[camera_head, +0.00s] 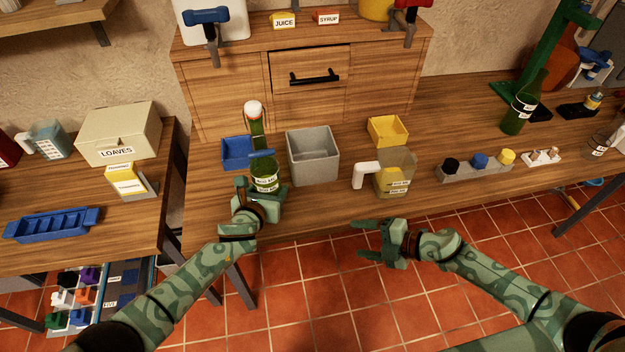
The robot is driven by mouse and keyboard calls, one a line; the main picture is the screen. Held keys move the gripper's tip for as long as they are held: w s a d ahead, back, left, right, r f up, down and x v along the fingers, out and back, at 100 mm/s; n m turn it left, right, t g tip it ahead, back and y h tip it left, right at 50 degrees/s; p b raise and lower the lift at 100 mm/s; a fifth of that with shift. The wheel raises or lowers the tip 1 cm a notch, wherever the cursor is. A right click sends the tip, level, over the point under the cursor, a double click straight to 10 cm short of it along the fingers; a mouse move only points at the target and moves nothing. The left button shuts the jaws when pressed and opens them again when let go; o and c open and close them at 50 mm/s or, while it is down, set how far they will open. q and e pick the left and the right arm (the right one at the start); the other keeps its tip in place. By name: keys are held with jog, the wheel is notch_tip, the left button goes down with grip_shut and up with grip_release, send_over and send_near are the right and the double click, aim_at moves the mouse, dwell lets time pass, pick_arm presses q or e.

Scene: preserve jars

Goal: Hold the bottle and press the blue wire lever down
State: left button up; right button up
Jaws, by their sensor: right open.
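A green bottle (265,176) with a pale label stands near the front edge of the main table. A white stopper (253,108) on a green neck shows above it, and the blue wire lever (262,154) is at its upper part. My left gripper (261,188) is low at the bottle, with a finger on either side of its base. Whether the fingers touch the glass is too small to tell. My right gripper (372,240) is open and empty in front of the table edge, to the right of the bottle and apart from it.
A blue bin (236,153), a grey bin (313,158) and a yellow bin (388,130) stand close by. A pitcher (395,175) with a white handle is at the front edge. A block with black, blue and yellow knobs (474,170) and a dark green bottle (517,114) are farther right.

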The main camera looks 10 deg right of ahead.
jog(key=a+f+n+t+h, duration=0.25)
jog(key=a+n, duration=0.25)
jog(key=a, duration=0.3)
jog(key=n+t+h, duration=0.6)
jog(key=n+t, duration=0.1)
jog(key=t, duration=0.6)
send_near(261, 151)
jog(key=shift+g, duration=0.25)
jog(key=x, duration=0.9)
jog(key=shift+w, duration=0.4)
jog(key=c, duration=1)
jog(key=shift+h, duration=0.35)
